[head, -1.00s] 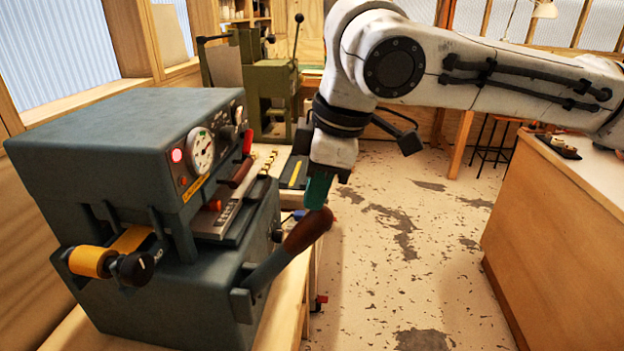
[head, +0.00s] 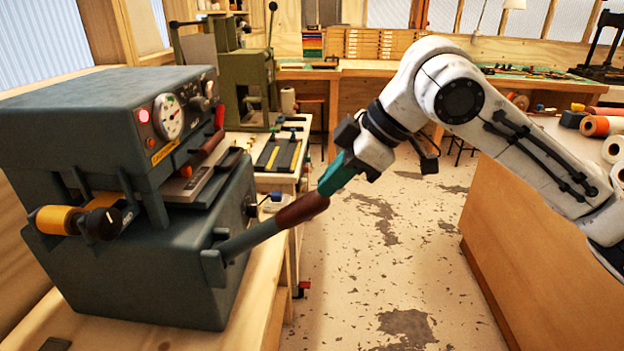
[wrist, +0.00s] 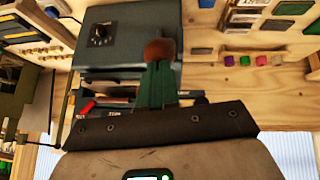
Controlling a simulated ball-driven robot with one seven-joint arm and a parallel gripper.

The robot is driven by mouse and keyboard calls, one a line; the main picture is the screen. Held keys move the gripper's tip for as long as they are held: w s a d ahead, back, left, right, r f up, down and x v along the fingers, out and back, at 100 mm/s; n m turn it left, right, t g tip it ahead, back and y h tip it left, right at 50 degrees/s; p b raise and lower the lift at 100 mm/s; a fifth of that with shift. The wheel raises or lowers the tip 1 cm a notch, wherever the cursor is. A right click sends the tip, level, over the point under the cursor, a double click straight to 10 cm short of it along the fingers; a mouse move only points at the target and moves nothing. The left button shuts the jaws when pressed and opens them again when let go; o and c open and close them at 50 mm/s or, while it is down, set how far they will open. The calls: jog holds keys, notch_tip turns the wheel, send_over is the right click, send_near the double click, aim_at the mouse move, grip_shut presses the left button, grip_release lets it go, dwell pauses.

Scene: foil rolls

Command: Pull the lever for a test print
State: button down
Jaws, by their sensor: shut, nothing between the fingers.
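The lever juts out from the lower front of the grey foil press (head: 100,270). Its grey shaft (head: 250,238) slants up and right to a brown handle (head: 302,209). My gripper (head: 327,186) has green fingers, shut, with nothing between them. The fingertips meet the free end of the handle in the head view; whether they touch it is hard to tell. In the wrist view, the handle's rounded brown end (wrist: 158,50) sits just beyond the shut fingers (wrist: 157,80), with the press (wrist: 120,45) behind it.
The press stands on a wooden bench (head: 262,310). A green machine (head: 238,85) stands behind it. A wooden counter (head: 530,250) is on the right, with foil rolls (head: 600,126) on top. Open floor (head: 375,270) lies between.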

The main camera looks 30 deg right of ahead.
jog(key=s+d+f+t+y+b, duration=0.2)
jog(key=f+y+b, duration=0.1)
jog(key=f+b, duration=0.4)
jog(key=s+d+f+t+y+b, duration=0.2)
jog(key=d+f+y+b, duration=0.1)
jog(key=f+b, duration=0.4)
notch_tip(320, 180, down, 3)
jog(key=shift+d+r+t+b, duration=0.1)
jog(key=shift+d+t+b, duration=0.1)
jog(key=shift+t+b, duration=0.15)
jog(key=shift+a, duration=0.1)
dwell(0.9)
